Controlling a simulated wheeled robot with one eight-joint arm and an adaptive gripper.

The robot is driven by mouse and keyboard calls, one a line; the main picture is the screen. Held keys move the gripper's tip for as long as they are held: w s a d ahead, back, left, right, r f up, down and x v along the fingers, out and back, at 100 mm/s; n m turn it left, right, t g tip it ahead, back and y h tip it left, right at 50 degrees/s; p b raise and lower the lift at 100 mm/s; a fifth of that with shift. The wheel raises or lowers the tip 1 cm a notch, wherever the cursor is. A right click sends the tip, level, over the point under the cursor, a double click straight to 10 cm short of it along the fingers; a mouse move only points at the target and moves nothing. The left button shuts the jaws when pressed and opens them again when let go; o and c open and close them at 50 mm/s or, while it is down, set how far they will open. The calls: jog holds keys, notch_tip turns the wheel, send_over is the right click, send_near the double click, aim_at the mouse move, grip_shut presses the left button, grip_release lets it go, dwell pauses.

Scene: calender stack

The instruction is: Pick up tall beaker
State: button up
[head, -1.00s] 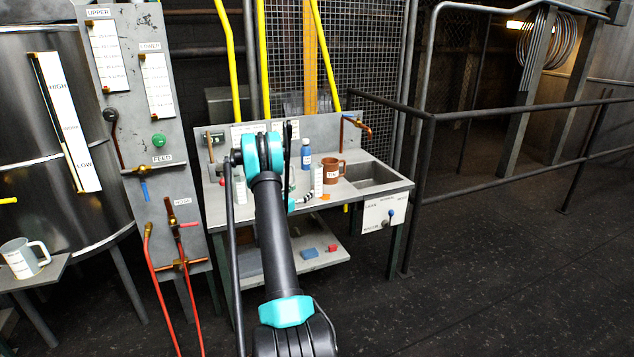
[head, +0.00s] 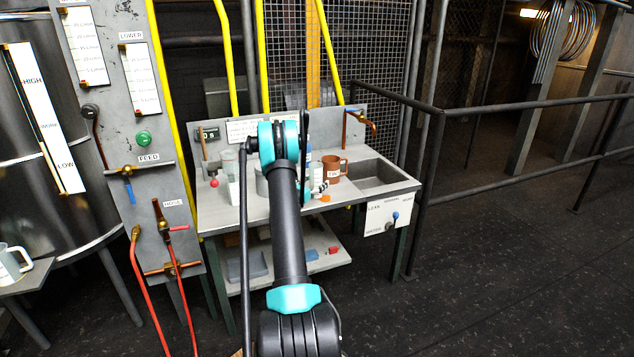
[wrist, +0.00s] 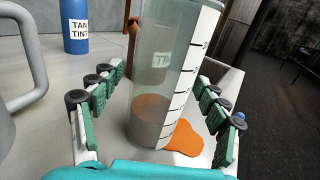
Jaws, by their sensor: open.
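The tall beaker (wrist: 165,80) is clear with a white graduated strip and stands upright on the bench in the wrist view. In the head view the beaker (head: 316,174) is partly hidden behind my arm, and only part of my gripper (head: 318,190) shows.
An orange spill (wrist: 186,140) lies by the beaker's base. A blue bottle (wrist: 75,25) stands behind to the left, with a grey handle (wrist: 25,60) nearer. A brown mug (head: 333,169) and sink (head: 380,178) are to the right. A railing (head: 520,105) stands beyond the bench.

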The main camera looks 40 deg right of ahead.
jog(key=c, duration=1.4)
jog(key=shift+o, duration=0.2)
jog(key=shift+r, duration=0.25)
